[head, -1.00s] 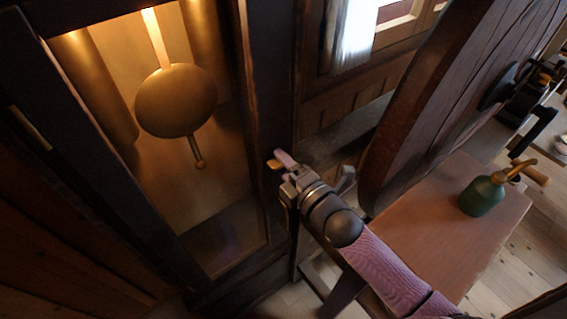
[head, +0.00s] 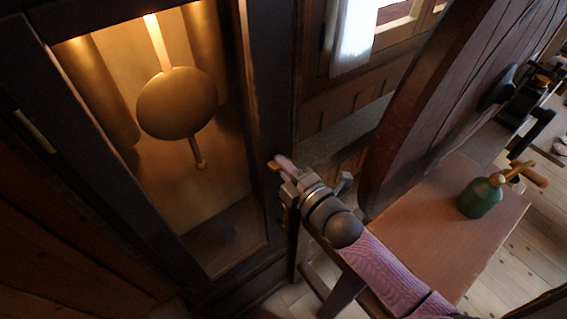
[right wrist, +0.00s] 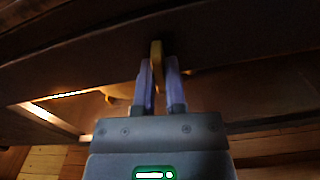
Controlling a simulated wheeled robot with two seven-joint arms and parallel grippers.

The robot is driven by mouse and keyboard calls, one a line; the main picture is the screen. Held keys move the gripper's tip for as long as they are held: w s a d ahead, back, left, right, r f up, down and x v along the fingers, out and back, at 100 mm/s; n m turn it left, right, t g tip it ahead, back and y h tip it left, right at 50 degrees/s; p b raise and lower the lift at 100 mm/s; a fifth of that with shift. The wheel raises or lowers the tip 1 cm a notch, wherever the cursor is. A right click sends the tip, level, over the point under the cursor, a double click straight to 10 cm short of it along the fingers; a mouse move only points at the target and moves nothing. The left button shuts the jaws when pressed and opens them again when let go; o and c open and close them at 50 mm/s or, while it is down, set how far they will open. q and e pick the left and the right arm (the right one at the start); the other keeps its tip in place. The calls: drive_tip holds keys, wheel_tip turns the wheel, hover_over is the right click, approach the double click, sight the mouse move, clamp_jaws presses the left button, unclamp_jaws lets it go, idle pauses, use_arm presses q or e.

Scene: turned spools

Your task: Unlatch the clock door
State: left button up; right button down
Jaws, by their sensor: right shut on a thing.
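The tall dark wood clock door (head: 268,130) stands at the left in the head view. A brass pendulum (head: 177,103) and weights show inside its glass. A small brass latch (head: 272,165) sits at the door's right edge; it also shows in the right wrist view (right wrist: 156,54). My right gripper (head: 281,166) is at this edge, shut on the latch. In the right wrist view its two fingers (right wrist: 159,74) stand on either side of the brass piece. The fingers hide part of the latch. My left gripper is not in view.
A reddish wooden table (head: 430,235) with a green brass-topped sprayer (head: 480,198) stands at the right, beside my right forearm. A large dark round-edged wooden panel (head: 430,100) rises behind it. A white curtain (head: 352,35) hangs at the back.

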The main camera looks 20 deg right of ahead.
drive_tip(key=m+p, duration=0.1)
drive_tip(key=m, duration=0.3)
drive_tip(key=shift+p, duration=0.3)
drive_tip(key=m, duration=0.3)
drive_tip(key=shift+p, duration=0.4)
drive_tip(key=m+p, duration=0.1)
drive_tip(key=m, duration=0.3)
drive_tip(key=shift+m, duration=2.6)
drive_tip(key=c, duration=0.7)
unclamp_jaws()
